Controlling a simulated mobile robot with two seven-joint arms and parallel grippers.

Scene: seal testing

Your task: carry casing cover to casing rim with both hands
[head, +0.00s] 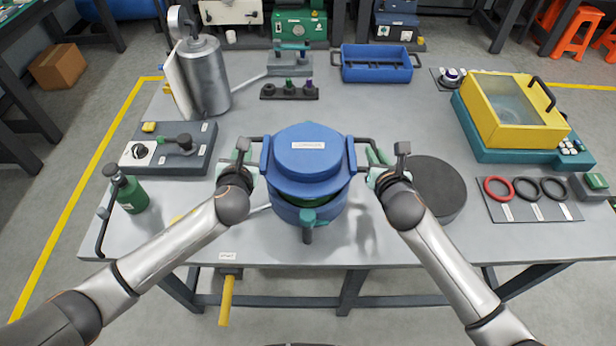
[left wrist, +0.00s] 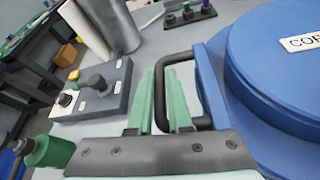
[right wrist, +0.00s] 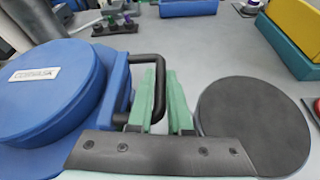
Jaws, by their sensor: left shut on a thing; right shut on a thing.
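The blue casing cover (head: 307,150) has a label on top and a black handle on each side. It is over the blue casing (head: 300,213), and a dark green band shows between them at the front; I cannot tell whether they touch. My left gripper (head: 246,163) is shut on the cover's left handle, which also shows in the left wrist view (left wrist: 187,57). My right gripper (head: 378,160) is shut on the right handle, which also shows in the right wrist view (right wrist: 158,85). The casing rim is mostly hidden under the cover.
A dark round pad (head: 437,187) lies right of the casing. A green bottle (head: 130,193) and a control box (head: 170,150) stand at the left. A yellow-framed box (head: 513,110) and a mat with rings (head: 527,210) are at the right. A blue tray (head: 376,64) is behind.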

